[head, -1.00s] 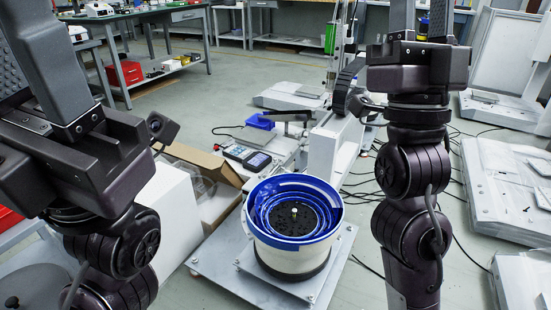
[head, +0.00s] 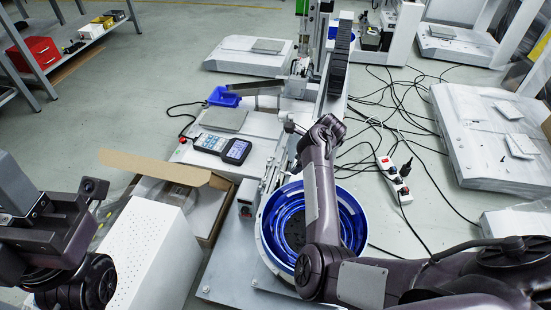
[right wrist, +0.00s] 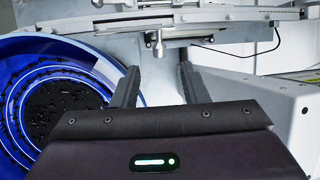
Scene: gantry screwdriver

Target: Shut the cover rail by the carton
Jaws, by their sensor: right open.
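A pale metal rail (right wrist: 225,25), which looks like the cover rail, runs across the top of the right wrist view, with a short round knob (right wrist: 157,46) hanging below it. In the head view, the open carton (head: 178,173) stands left of the feeder bowl. My right gripper (right wrist: 157,76) has its two dark fingers apart and empty. The knob lies just beyond their tips, between them in the picture; I see no contact. In the head view my right arm hides most of this gripper. My left gripper (head: 14,188) is partly cut off at the left edge.
The blue feeder bowl (head: 354,215) lies beneath my right arm; it fills the left of the right wrist view. A white perforated box (head: 150,255) stands before the carton. A keypad device (head: 222,147), blue bin (head: 222,97) and power strip (head: 392,172) lie around. Cables cross the floor.

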